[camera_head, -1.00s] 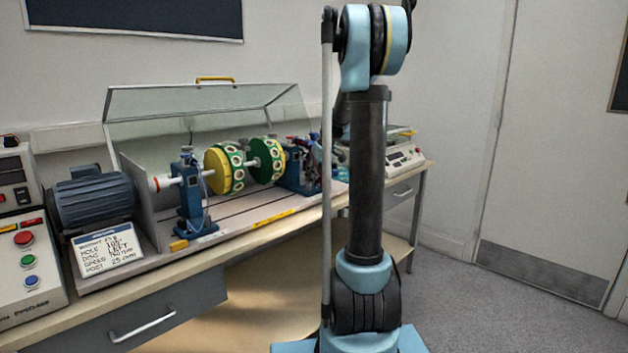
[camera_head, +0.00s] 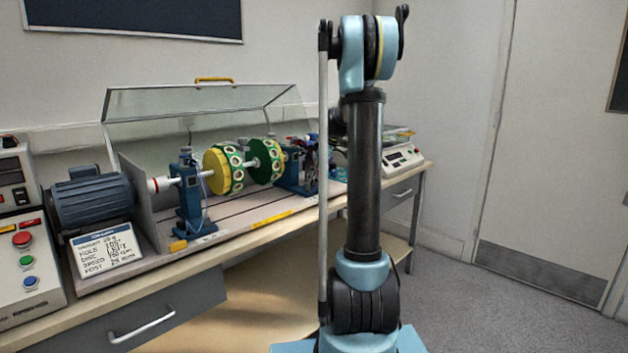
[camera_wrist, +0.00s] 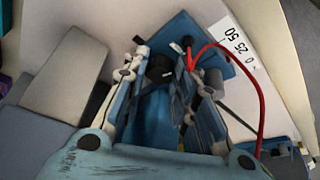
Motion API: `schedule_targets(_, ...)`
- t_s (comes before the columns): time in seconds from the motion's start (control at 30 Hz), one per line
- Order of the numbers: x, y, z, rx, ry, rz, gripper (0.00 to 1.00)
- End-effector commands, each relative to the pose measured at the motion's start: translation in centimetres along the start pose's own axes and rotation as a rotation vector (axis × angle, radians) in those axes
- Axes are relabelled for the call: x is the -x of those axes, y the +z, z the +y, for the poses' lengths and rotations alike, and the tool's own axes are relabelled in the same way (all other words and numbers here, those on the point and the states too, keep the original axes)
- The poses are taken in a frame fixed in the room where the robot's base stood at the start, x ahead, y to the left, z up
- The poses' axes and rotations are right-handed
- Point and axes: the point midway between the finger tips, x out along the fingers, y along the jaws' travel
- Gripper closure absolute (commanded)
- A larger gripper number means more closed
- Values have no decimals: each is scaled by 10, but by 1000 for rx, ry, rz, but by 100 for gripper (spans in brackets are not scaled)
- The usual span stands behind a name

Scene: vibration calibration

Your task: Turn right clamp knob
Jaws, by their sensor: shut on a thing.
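The right clamp knob (camera_wrist: 158,68) is a dark round knob on a blue stand, seen between my fingers in the wrist view. My gripper (camera_wrist: 158,82) has one finger on each side of it and is shut on it. Dark shadow between the fingers hides the exact contact. In the head view the right blue stand (camera_head: 292,172) is at the right end of the rotor rig, and my gripper there is small and partly hidden by my own arm.
Yellow and green discs (camera_head: 224,170) sit on the shaft under a raised clear cover (camera_head: 195,105). A red wire (camera_wrist: 255,75) loops right of my fingers. A blue motor (camera_head: 92,198), a card (camera_head: 107,250) and a scale (camera_head: 400,157) share the bench.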

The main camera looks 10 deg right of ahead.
Motion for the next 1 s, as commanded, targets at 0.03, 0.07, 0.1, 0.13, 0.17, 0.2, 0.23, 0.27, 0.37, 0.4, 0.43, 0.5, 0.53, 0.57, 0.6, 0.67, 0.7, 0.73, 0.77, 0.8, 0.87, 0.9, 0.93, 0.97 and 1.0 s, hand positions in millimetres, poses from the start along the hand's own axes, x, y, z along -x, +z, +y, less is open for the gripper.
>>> schedule_targets(0.03, 0, 0, 0, 2, -1, 0, 98)
schedule_targets(0.07, 0, 0, 0, 3, -1, 0, 98)
schedule_targets(0.1, 0, 0, 0, 4, -1, 0, 98)
schedule_targets(0.13, 0, 0, 0, 4, -1, 0, 98)
schedule_targets(0.17, 0, 0, 0, 4, -1, 0, 98)
schedule_targets(0.2, 0, 0, 0, 4, -1, -1, 98)
schedule_targets(0.23, 0, 0, 0, 4, -1, -1, 98)
schedule_targets(0.27, 0, 0, 0, 3, -1, -1, 98)
schedule_targets(0.37, 0, 0, 0, 3, -1, -1, 98)
schedule_targets(0.4, 0, 0, 0, 3, -1, -1, 67)
schedule_targets(0.43, 0, 0, 0, 3, -1, -1, 60)
schedule_targets(0.5, 0, 0, 0, 3, -1, -1, 54)
schedule_targets(0.53, 0, 0, 0, 3, -1, -1, 54)
schedule_targets(0.57, 0, 0, 0, 3, -1, -1, 54)
schedule_targets(0.6, 0, 0, 0, 3, -1, -1, 54)
schedule_targets(0.67, 0, 0, 0, 3, -1, -1, 54)
schedule_targets(0.7, 0, 0, 0, 3, -1, 0, 54)
schedule_targets(0.73, 0, 0, 0, 3, -1, 0, 54)
schedule_targets(0.77, 0, 0, 0, 3, -1, 0, 54)
schedule_targets(0.8, 1, 0, 0, 3, -1, 0, 54)
schedule_targets(0.87, 3, 0, 0, 2, -1, 0, 54)
schedule_targets(0.9, 5, 0, 0, 2, -1, 0, 54)
schedule_targets(0.93, 8, 0, 0, 2, -1, 0, 54)
schedule_targets(0.97, 11, 0, 0, 2, -1, 0, 54)
schedule_targets(1.0, 16, 0, 0, 2, -1, 0, 54)
